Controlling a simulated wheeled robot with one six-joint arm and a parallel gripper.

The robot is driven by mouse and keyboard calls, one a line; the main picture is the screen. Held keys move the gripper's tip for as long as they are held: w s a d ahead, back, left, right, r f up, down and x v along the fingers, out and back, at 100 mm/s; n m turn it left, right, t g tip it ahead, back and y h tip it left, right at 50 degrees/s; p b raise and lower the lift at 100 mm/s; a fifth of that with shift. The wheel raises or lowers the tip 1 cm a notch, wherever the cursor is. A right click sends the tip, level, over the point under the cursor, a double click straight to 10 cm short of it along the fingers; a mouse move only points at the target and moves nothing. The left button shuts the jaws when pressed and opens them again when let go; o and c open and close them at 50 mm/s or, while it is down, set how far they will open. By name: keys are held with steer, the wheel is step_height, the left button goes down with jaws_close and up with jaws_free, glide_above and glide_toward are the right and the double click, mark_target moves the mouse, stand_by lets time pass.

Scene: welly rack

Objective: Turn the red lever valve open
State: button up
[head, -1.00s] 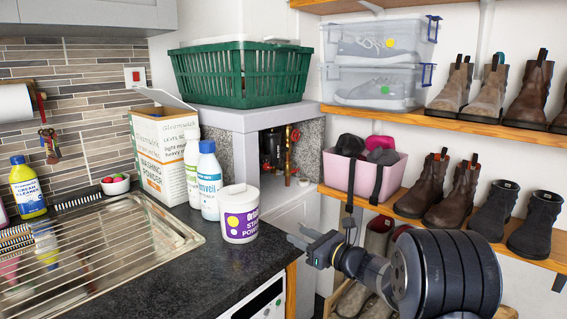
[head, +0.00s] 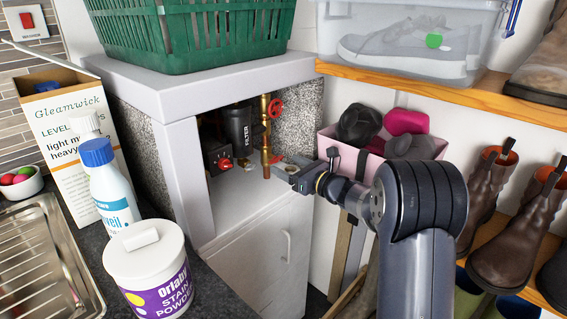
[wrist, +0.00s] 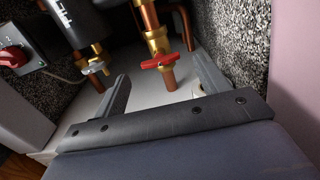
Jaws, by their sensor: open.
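The red lever valve (wrist: 167,62) shows in the wrist view on a vertical copper pipe with brass fittings. Its red handle lies crosswise to the pipe. In the head view the lever is small and partly lost beside my gripper (head: 287,168). My gripper is open and empty, at the mouth of the cupboard alcove. In the wrist view its fingers (wrist: 160,70) frame the lever from left and right; I see no contact and cannot tell the exact depth gap.
A brass valve with a silver handle (wrist: 95,68) and a red rotary switch (wrist: 14,57) sit left of the lever. A red handwheel (head: 277,107) is above it. Speckled side walls and a white worktop (head: 200,82) enclose the alcove. A pink bin (head: 325,145) stands right.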

mark_target(277, 160)
steer(key=shift+x, duration=1.3)
steer(key=shift+c, duration=0.5)
steer(key=c, duration=0.9)
